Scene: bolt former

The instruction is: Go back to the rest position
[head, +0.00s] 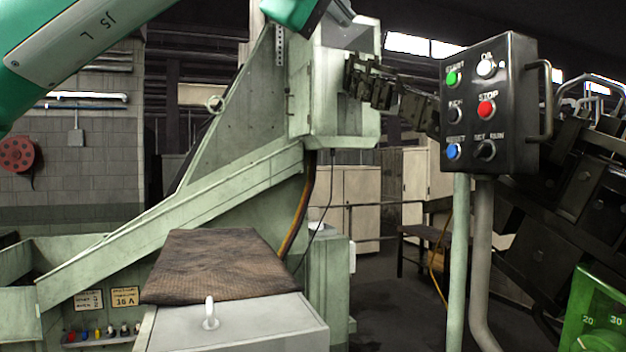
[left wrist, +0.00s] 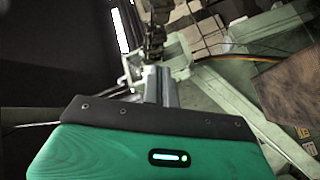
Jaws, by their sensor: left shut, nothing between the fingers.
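My left arm comes in from the upper left in the head view. Its left gripper (head: 343,13) is at the top edge, in front of the upper part of the pale green machine (head: 240,130). In the left wrist view the fingers of this gripper (left wrist: 155,78) are together with nothing between them. They point toward the dark chain-like links, apart from them as far as I can tell. My right gripper is in neither view.
A black control box (head: 490,105) with coloured buttons stands on posts at the right. A brown mat (head: 215,265) lies on a grey cabinet in front. Dark chain-like links (head: 390,90) run from the machine toward the box. A green gauge (head: 597,315) is at lower right.

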